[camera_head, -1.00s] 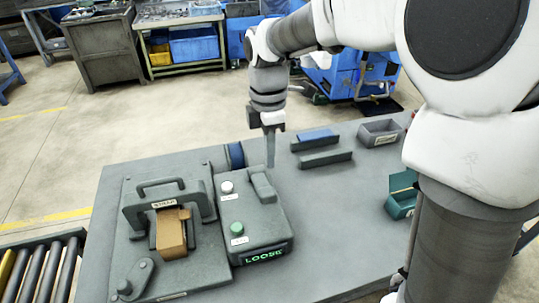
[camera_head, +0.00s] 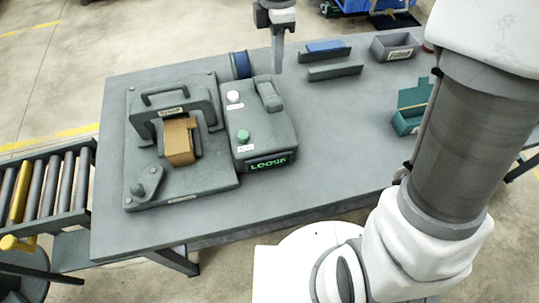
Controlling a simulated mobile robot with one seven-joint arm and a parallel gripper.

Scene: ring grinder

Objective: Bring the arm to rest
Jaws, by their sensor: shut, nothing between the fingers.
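My gripper (camera_head: 278,50) shows at the top of the view, hanging down above the far side of the table. Its fingers are together, with nothing between them. Most of my arm between the gripper and the large link at the right is out of the picture. The grey table (camera_head: 340,190) lies below. On it stands a grey fixture (camera_head: 205,178) with a handle and a tan-brown part (camera_head: 179,143) in it. To the right of it is a grey control box (camera_head: 262,118) with a white button, a green button and a lit green display.
A blue-faced roll (camera_head: 241,65) stands behind the control box. Two low racks (camera_head: 334,71), one with a blue piece, lie at the back. A grey bin (camera_head: 396,46) and a teal box (camera_head: 409,112) stand at the right. A roller conveyor (camera_head: 52,190) is at the left.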

